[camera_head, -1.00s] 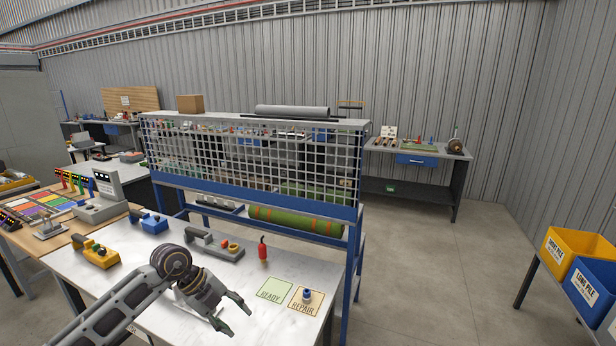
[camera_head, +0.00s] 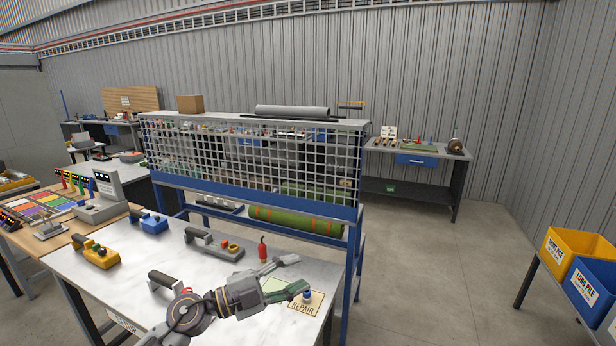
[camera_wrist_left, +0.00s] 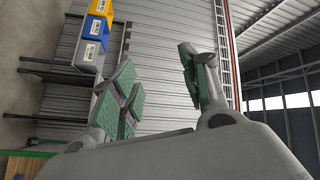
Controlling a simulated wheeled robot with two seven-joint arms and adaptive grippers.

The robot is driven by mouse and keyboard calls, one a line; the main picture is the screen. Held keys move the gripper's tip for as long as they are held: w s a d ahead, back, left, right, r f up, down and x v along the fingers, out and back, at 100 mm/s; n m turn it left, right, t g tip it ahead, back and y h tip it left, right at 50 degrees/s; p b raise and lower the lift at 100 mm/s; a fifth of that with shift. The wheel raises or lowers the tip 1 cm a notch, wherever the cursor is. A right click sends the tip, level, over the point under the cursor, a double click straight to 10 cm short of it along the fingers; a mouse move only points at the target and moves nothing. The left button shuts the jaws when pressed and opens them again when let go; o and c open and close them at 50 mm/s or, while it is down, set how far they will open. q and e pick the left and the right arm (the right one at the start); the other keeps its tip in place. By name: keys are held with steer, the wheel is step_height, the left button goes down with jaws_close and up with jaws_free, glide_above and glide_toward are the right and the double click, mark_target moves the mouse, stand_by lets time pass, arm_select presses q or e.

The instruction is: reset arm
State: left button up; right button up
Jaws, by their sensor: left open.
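My left gripper (camera_head: 297,276) is open and empty above the right part of the white worktable (camera_head: 130,285), pointing right. Its green-padded fingers also show wide apart in the left wrist view (camera_wrist_left: 160,90), with nothing between them. In the head view it partly covers the green READY square and the REPAIR square (camera_head: 303,308). A small blue-topped item (camera_head: 307,296) stands on the REPAIR square, close to the fingertips. My right gripper is not in view.
On the worktable are a red extinguisher-shaped item (camera_head: 262,249), a grey device (camera_head: 215,246), a yellow device (camera_head: 97,254) and a blue device (camera_head: 150,222). A blue mesh rack (camera_head: 250,190) with a green turf roll (camera_head: 297,222) stands behind. Yellow (camera_head: 577,246) and blue bins (camera_head: 590,288) stand right.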

arm_select(q)
steer(key=w+a+r+n+t+y, duration=0.3)
steer(key=a+n+t+y, duration=0.5)
steer(key=n+t, duration=0.45)
steer(key=s+a+f+n+g+y, duration=0.2)
steer(key=a+f+n+g+y, duration=0.1)
steer(key=a+f+n+y, duration=0.4)
steer(key=s+a+f+n+g+y, duration=0.3)
steer(key=a+f+n+g+y, duration=0.15)
steer(key=f, duration=0.55)
steer(key=s+f+g+h, duration=0.1)
steer(key=s+f+g, duration=0.5)
steer(key=s, duration=0.4)
steer(key=s+f+g+h, duration=0.1)
steer(key=s+f+g, duration=0.3)
steer(key=s+f, duration=0.5)
steer(key=s+f+m+g, duration=0.1)
steer(key=s+f, duration=0.1)
steer(key=f, duration=1.4)
steer(key=s+f, duration=0.2)
steer(key=f, duration=1.5)
steer(key=s+a+f+g, duration=0.1)
steer(key=s+a+f, duration=0.2)
steer(key=s+f, duration=1.5)
steer(key=s, duration=0.4)
steer(key=shift+a+f, duration=0.15)
steer(key=shift+f, duration=0.15)
